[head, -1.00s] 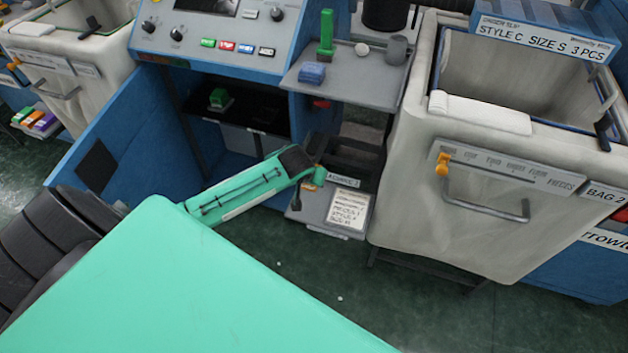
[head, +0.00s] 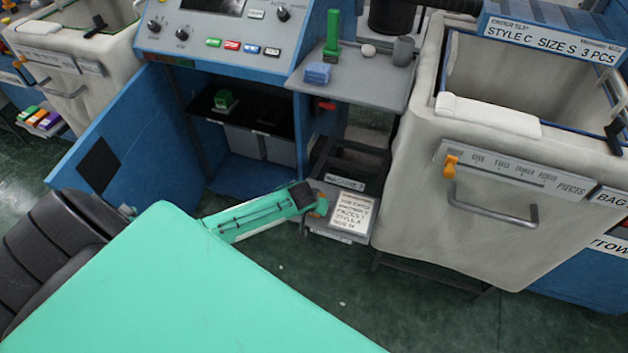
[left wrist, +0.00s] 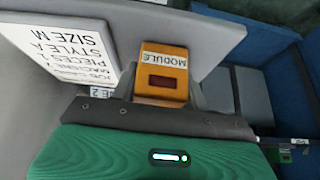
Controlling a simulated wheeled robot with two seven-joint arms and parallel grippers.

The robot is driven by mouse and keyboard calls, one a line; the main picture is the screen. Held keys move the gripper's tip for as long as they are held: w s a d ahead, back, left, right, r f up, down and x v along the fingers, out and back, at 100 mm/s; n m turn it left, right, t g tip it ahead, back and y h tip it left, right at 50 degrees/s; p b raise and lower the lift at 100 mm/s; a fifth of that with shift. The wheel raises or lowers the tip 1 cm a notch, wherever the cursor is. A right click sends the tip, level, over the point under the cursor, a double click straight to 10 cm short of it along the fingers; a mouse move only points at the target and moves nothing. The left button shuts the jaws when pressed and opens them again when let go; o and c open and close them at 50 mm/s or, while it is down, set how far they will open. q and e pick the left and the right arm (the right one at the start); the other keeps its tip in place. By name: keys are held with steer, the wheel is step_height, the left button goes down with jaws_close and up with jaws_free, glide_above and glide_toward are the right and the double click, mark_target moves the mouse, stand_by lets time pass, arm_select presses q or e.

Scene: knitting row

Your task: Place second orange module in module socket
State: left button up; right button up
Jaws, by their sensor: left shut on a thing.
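My left gripper (head: 314,203) comes in from the left, low in front of the machine, beside the small grey shelf with a paper card. It is shut on an orange module (head: 321,208), mostly hidden by the gripper in the head view. In the left wrist view the module (left wrist: 161,74) shows between the fingers, with a white MODULE label and a dark red window. The grey shelf (left wrist: 205,35) lies behind it there. I cannot pick out the module socket for certain. My right gripper is not in view.
The card (head: 352,211) lies on the low shelf. A blue open door (head: 125,140) stands left of the cabinet, which holds a green object (head: 225,99). A large pale bin (head: 480,215) with a handle stands at the right. The green floor (head: 420,310) in front is clear.

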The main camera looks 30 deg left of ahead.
arm_select(q)
steer(key=shift+f, duration=0.15)
steer(key=o, duration=1)
steer(key=shift+o, duration=0.2)
